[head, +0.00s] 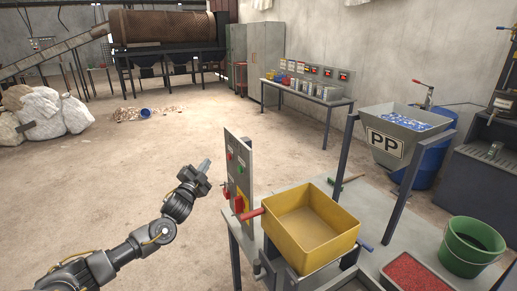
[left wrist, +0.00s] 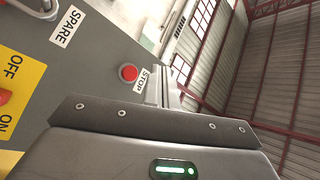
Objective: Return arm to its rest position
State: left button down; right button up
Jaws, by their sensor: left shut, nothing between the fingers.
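My left gripper (head: 204,166) is shut and empty. In the head view its arm reaches in from the bottom left, and the fingers point up just left of the upright control panel (head: 238,172). A grey body with a green light strip (left wrist: 174,169) fills the bottom of that view. I cannot tell whether the gripper touches the panel. My right gripper is not in view.
A yellow bin (head: 312,222) stands on the workbench (head: 350,196) right of the panel. A PP hopper (head: 388,143), a green bucket (head: 470,246) and a red pellet tray (head: 412,272) are further right. Open floor (head: 120,180) lies left of the arm.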

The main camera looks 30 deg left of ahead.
pick_arm(q)
jog(key=s+a+f+n+g, duration=0.1)
jog(key=a+f+g, duration=0.15)
jog(key=f, duration=0.95)
jog(key=s+a+f+n+g, duration=0.1)
jog(key=a+f+n+g, duration=0.15)
jog(key=f, duration=0.95)
jog(key=s+d+f+n+g+b, duration=0.1)
jog(key=s+d+f+g, duration=0.2)
jog(key=s+f, duration=0.6)
jog(key=s+d+f+g+b, duration=0.1)
jog(key=s+d+f+g, duration=0.15)
jog(key=s+f, duration=0.7)
jog(key=s+d+f+n+g+b, duration=0.1)
jog(key=s+d+f+g, duration=0.2)
jog(key=f, duration=1.1)
jog(key=s+d+f+g+h, duration=0.1)
jog(key=s+d+f, duration=0.4)
jog(key=s, duration=0.7)
jog(key=s+d+f+n+g+h+b, duration=0.1)
jog(key=s+d+f+g, duration=0.1)
jog(key=s+d+f, duration=0.4)
jog(key=s+d+f+g+h+b, duration=0.1)
jog(key=s+d+f, duration=0.4)
jog(key=s+d, duration=0.5)
jog(key=s+g, duration=0.1)
jog(key=s, duration=0.6)
jog(key=shift+s+d+f+n+g+h, duration=0.2)
jog(key=shift+s+d+n+g+h, duration=0.1)
jog(key=shift+s+n+g, duration=0.1)
